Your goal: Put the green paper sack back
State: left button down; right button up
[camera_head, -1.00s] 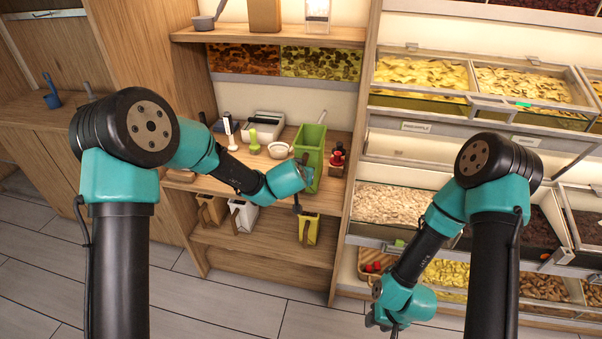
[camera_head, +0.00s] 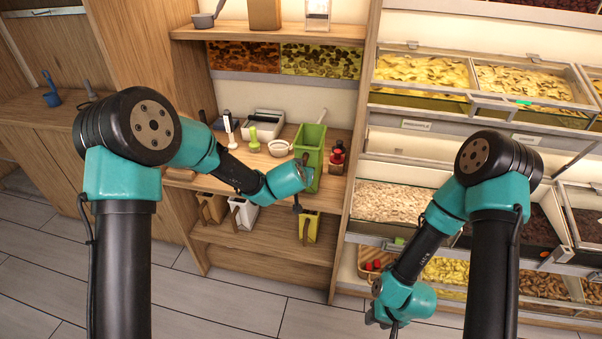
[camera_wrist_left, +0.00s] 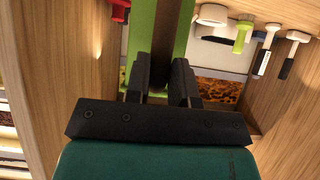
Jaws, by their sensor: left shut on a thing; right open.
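The green paper sack (camera_head: 311,145) is upright at the right end of the middle wooden shelf, and I cannot tell whether its base touches the board. My left gripper (camera_wrist_left: 160,88) is shut on the sack, which also shows as a green strip in the left wrist view (camera_wrist_left: 141,45). In the head view my left wrist hides the sack's lower left part and the fingers. My right gripper (camera_head: 384,324) is open and low near the bottom edge, away from the sack; its fingertips show poorly.
Red-topped bottles (camera_head: 337,158) stand just right of the sack, beside the shelf's side panel. A white bowl (camera_head: 279,147), a green-handled tool (camera_head: 254,139) and a grey-white box (camera_head: 264,123) are to its left. A yellow container (camera_head: 309,228) is on the shelf below.

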pick_arm(q)
jog(key=shift+f, duration=0.25)
dwell(0.6)
grip_release()
dwell(0.8)
jog(key=shift+s, duration=0.15)
dwell(0.7)
jog(key=v, duration=0.8)
jog(key=shift+s+r, duration=0.25)
jog(key=shift+r, duration=0.05)
dwell(1.3)
jog(key=v, duration=1.7)
jog(key=shift+r, duration=0.15)
jog(key=shift+s+a, duration=0.1)
